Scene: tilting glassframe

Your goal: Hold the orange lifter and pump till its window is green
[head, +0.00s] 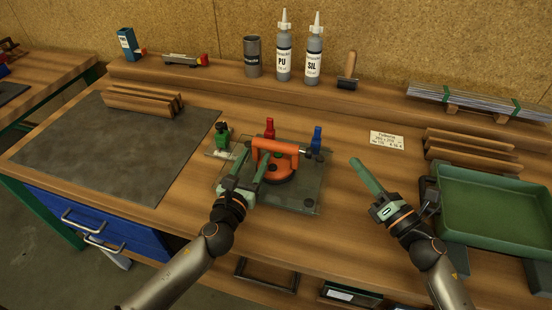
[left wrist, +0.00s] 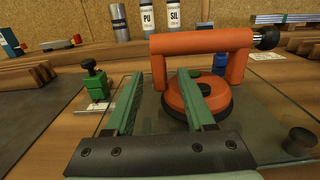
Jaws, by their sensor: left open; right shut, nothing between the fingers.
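The orange lifter (head: 275,146) stands on a glass pane (head: 308,186) in the middle of the bench. It has a bar handle (left wrist: 200,41) over a round orange body (left wrist: 186,100) with a dark rim. A black pump knob (left wrist: 266,38) sticks out at the handle's right end. My right gripper (head: 354,162) is shut and empty, right of the pane, apart from the lifter.
Green (head: 222,136), red (head: 269,127) and blue (head: 316,139) clamps stand around the pane's far side. A green tray (head: 500,200) and wooden strips (head: 470,145) are at right. A grey mat (head: 110,150) lies left. Bottles (head: 284,55) stand on the back ledge.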

